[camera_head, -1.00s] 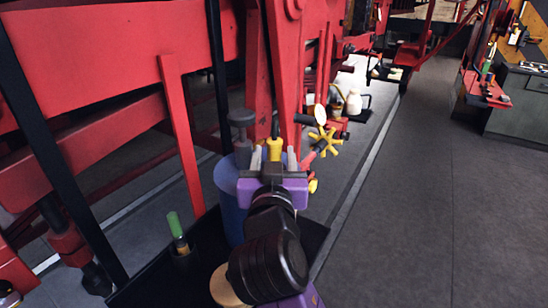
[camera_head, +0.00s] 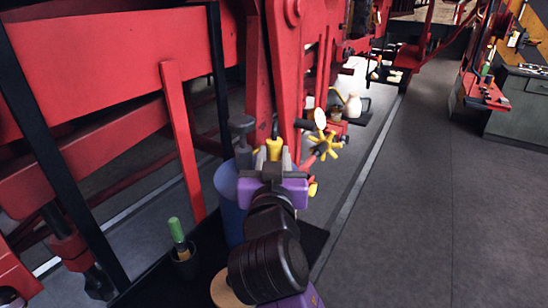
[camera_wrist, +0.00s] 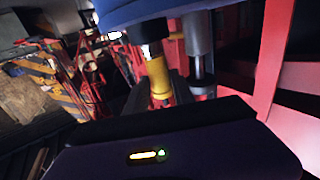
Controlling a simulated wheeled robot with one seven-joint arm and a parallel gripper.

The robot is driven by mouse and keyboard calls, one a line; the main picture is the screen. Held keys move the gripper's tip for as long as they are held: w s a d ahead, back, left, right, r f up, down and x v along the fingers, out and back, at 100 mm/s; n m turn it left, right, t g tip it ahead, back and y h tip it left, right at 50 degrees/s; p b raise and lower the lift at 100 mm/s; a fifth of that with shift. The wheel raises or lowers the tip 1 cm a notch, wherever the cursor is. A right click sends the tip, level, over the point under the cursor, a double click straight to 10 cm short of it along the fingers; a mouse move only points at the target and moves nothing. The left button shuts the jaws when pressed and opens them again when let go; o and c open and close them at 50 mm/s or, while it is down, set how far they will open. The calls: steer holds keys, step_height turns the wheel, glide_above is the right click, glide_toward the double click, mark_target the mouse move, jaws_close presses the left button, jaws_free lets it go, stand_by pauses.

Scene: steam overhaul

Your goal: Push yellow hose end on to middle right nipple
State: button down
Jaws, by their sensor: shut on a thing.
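A pale, bright piece shows just above the yellow part there, below a blue rounded body (camera_wrist: 150,10). I cannot make out the middle right nipple or whether the hose end touches it.
A blue cylinder (camera_head: 228,190) and a grey knobbed post (camera_head: 242,130) stand just left of my gripper. A yellow star-shaped handwheel (camera_head: 325,146) is close on the right. Red machine frame (camera_head: 110,80) fills the left. A green-handled tool (camera_head: 177,230) stands in a dark cup. Floor on the right is clear.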

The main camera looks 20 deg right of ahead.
step_height(320, 180, up, 5)
steer(key=p, duration=0.3)
steer(key=shift+f, duration=0.2)
stand_by(1.4)
